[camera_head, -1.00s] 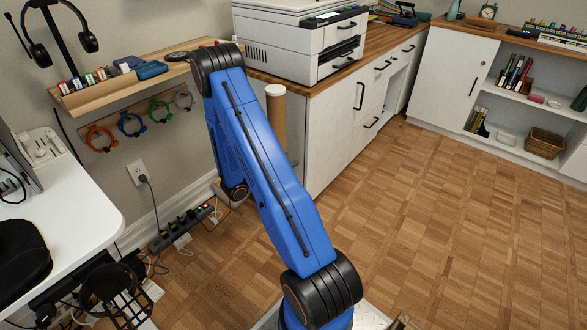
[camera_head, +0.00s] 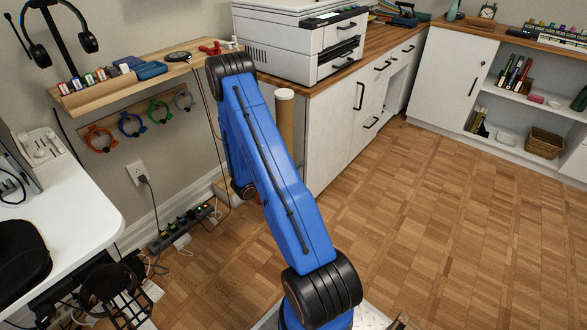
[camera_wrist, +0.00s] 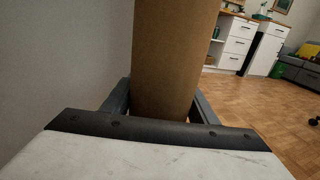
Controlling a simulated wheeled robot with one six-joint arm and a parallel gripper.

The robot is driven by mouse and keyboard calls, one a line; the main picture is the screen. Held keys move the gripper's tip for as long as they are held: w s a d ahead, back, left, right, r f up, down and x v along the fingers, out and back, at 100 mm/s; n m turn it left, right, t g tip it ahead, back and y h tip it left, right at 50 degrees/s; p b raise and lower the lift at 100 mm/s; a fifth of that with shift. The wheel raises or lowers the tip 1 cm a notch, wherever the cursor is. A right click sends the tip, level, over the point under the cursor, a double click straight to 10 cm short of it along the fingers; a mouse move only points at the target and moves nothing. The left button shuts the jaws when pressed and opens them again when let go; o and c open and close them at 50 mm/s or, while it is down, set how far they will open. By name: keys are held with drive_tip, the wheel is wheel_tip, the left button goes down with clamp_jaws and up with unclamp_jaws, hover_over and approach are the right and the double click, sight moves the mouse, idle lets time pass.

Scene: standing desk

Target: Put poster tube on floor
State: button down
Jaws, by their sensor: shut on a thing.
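The poster tube (camera_head: 285,118) is a brown cardboard cylinder with a white end cap. In the head view it stands about upright beside the white cabinet, partly hidden behind my blue arm. In the wrist view the tube (camera_wrist: 172,60) fills the middle, between the two dark fingers of my gripper (camera_wrist: 165,105). My gripper is shut on the tube. In the head view my gripper is hidden behind my arm. The tube's lower end is hidden, so I cannot tell whether it touches the wooden floor (camera_head: 430,230).
A white cabinet (camera_head: 335,130) with a printer (camera_head: 295,45) on top stands right of the tube. A wall shelf (camera_head: 120,88) is at the left. A power strip (camera_head: 182,228) with cables lies along the wall. The parquet to the right is clear.

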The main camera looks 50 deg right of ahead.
drive_tip(key=f, duration=0.3)
drive_tip(key=shift+d+f, duration=0.2)
drive_tip(key=shift+f, duration=0.3)
drive_tip(key=c, duration=1)
unclamp_jaws()
